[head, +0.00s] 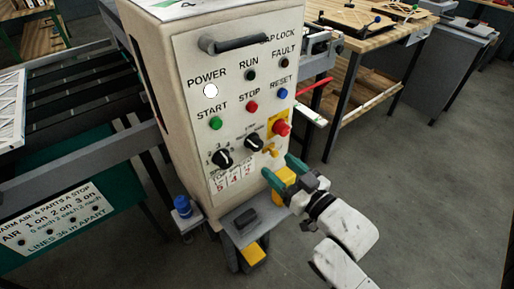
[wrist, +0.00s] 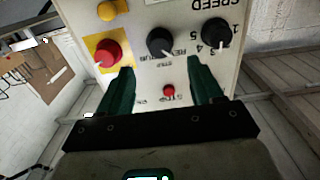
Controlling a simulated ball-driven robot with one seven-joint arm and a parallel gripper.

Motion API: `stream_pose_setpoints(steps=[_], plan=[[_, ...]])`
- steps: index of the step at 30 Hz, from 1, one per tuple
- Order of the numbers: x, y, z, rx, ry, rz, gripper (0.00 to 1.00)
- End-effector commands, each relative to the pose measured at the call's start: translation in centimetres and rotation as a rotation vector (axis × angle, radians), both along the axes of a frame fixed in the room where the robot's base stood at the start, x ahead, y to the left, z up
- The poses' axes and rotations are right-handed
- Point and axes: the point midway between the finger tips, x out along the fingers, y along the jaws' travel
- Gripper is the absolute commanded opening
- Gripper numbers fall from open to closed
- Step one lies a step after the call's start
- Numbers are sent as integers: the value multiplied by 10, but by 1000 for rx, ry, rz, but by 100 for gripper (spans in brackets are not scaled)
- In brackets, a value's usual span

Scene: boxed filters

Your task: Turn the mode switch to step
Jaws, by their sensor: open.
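The mode switch (head: 254,143) is a black knob on the cream control panel, between the numbered speed knob (head: 222,158) and the red emergency button (head: 282,128). The mode switch also shows in the wrist view (wrist: 160,42), beyond the fingertips and roughly centred between them. Its small lettering is upside down and blurred there; I cannot read its setting surely. My gripper (head: 282,173) has green fingers, spread apart and empty, in front of the panel's lower right. In the wrist view my gripper (wrist: 160,78) is apart from the knob.
A small red stop button (wrist: 168,90) shows between the fingers. A yellow part (head: 270,150) hangs below the emergency button, and a handle (head: 234,45) juts from the panel top. A conveyor stands left, a wooden bench (head: 345,45) behind. Floor at right is clear.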

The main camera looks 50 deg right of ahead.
Motion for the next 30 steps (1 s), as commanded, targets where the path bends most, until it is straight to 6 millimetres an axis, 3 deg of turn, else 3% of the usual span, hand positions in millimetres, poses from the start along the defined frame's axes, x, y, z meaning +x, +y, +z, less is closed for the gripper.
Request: stream_pose_setpoints(steps=[9,15,28,30], plan=[[53,-15,3,1,0,2,65],[76,-21,1,2,2,1,65],[85,-24,0,1,3,0,65],[85,-24,0,1,2,0,61]])
